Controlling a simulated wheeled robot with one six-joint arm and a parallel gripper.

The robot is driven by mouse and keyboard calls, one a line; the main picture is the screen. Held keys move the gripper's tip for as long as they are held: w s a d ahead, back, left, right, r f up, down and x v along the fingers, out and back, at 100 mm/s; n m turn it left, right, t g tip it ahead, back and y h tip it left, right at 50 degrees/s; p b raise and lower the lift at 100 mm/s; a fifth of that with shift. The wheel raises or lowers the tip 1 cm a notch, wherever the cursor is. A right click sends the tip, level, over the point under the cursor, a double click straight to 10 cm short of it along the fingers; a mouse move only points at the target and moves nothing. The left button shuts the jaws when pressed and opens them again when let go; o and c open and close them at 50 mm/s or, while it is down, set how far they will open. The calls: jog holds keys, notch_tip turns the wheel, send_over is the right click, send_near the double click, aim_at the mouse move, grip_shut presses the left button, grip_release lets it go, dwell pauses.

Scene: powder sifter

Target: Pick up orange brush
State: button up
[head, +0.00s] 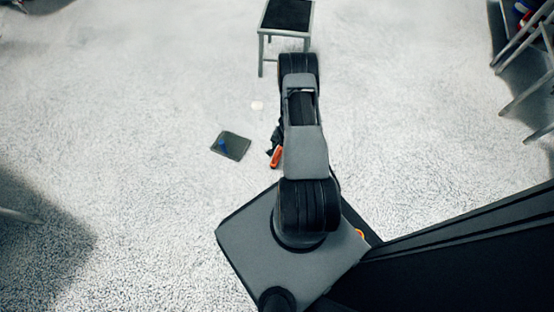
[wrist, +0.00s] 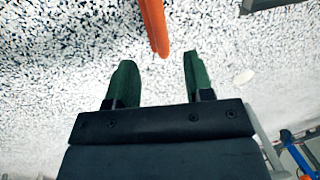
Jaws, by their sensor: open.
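The orange brush (wrist: 154,22) shows at the top of the wrist view as a long orange piece cut off by the frame edge. Its near end lies ahead of the gap between my fingertips. In the head view a small orange part (head: 276,157) shows on the floor side of my arm, and the arm hides the rest. My gripper (wrist: 158,58) has two green fingers spread apart, with nothing between them. The fingers do not appear to touch the brush. In the head view the gripper is mostly hidden by my arm.
A dark square piece (head: 234,147) with a blue item (head: 223,146) lies on the speckled floor left of my arm. A small white object (head: 257,105) lies beyond it. A dark-topped stool (head: 287,15) stands ahead. Rack-like legs (head: 522,60) stand at right.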

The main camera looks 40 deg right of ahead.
aim_at(277, 152)
jog(key=shift+w+a+f+b, duration=0.2)
jog(key=shift+f+b, duration=0.45)
jog(key=shift+f, duration=0.7)
jog(key=shift+w+a+f+b, duration=0.1)
jog(key=shift+w+f+b, duration=0.15)
jog(key=shift+f+b, duration=0.75)
jog(key=shift+w+a+f+b, duration=0.15)
jog(key=shift+w+f+b, duration=0.1)
jog(key=shift+f, duration=1.45)
grip_shut()
